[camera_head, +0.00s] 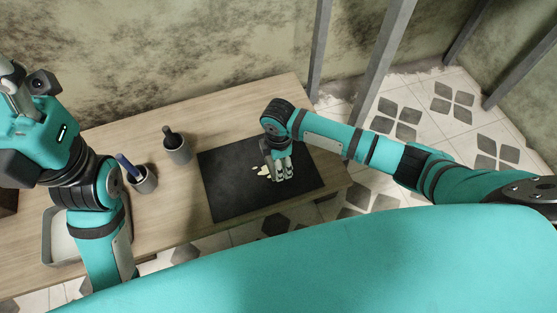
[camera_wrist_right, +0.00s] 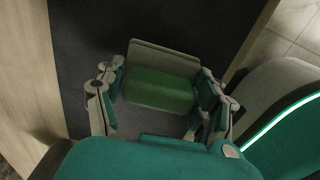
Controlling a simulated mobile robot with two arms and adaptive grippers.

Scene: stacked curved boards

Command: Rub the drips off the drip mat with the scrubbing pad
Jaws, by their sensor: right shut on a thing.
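The black drip mat (camera_head: 225,190) lies flat on the wooden table. Pale cream drips (camera_head: 262,172) show on its middle, just left of my right gripper. My right gripper (camera_head: 283,178) points down over the mat, right of its centre. In the right wrist view, the fingers (camera_wrist_right: 160,98) are shut on the scrubbing pad (camera_wrist_right: 158,90), a green block with a grey-beige plate-like part along its far side. The dark mat shows beneath it. Whether the pad touches the mat is not clear. My left gripper (camera_head: 18,88) is at the upper left, partly cut off, its fingers unclear.
Two dark grey cups stand left of the mat: one (camera_head: 178,152) with a dark-handled item, one (camera_head: 145,182) with a blue-handled item. A pale tray (camera_head: 55,235) lies at the table's left, partly behind my left arm. Bare table (camera_head: 240,110) lies behind the mat.

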